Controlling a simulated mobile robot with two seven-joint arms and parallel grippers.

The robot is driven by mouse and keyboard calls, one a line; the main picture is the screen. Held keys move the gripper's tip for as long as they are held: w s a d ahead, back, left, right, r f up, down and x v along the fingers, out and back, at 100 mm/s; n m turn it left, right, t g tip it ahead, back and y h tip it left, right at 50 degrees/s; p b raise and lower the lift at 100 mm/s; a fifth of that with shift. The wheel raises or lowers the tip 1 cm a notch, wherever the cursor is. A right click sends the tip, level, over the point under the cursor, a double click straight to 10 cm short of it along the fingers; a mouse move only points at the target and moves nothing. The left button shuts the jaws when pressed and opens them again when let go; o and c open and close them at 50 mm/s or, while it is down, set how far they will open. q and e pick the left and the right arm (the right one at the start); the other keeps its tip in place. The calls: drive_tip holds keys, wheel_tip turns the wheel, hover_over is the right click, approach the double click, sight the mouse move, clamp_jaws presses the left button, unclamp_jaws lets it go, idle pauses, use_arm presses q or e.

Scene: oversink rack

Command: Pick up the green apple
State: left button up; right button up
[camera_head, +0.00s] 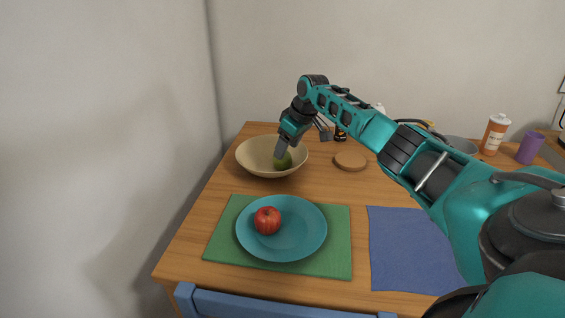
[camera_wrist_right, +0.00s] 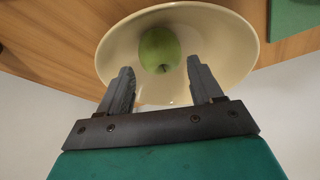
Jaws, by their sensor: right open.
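The green apple (camera_head: 283,161) lies in a cream bowl (camera_head: 251,158) at the back left of the table, partly hidden by my right gripper (camera_head: 281,147). In the right wrist view the green apple (camera_wrist_right: 159,49) rests inside the bowl (camera_wrist_right: 232,62), just ahead of the fingertips. My right gripper (camera_wrist_right: 161,80) is open and empty, its two fingers reaching over the bowl, apart from each other. The apple sits roughly centred between the finger lines. My left gripper is not in view.
A red apple (camera_head: 267,220) sits on a teal plate (camera_head: 298,240) on a green placemat (camera_head: 338,262). A blue placemat (camera_head: 405,255) lies to the right. A wooden coaster (camera_head: 350,161), an orange bottle (camera_head: 495,134) and a purple cup (camera_head: 530,147) stand farther right.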

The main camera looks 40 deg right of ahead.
drive_tip(key=shift+b+x, duration=0.65)
drive_tip(key=shift+x, duration=1.55)
drive_tip(key=shift+s+f, duration=0.1)
drive_tip(key=shift+f, duration=0.15)
drive_tip(key=c, duration=0.7)
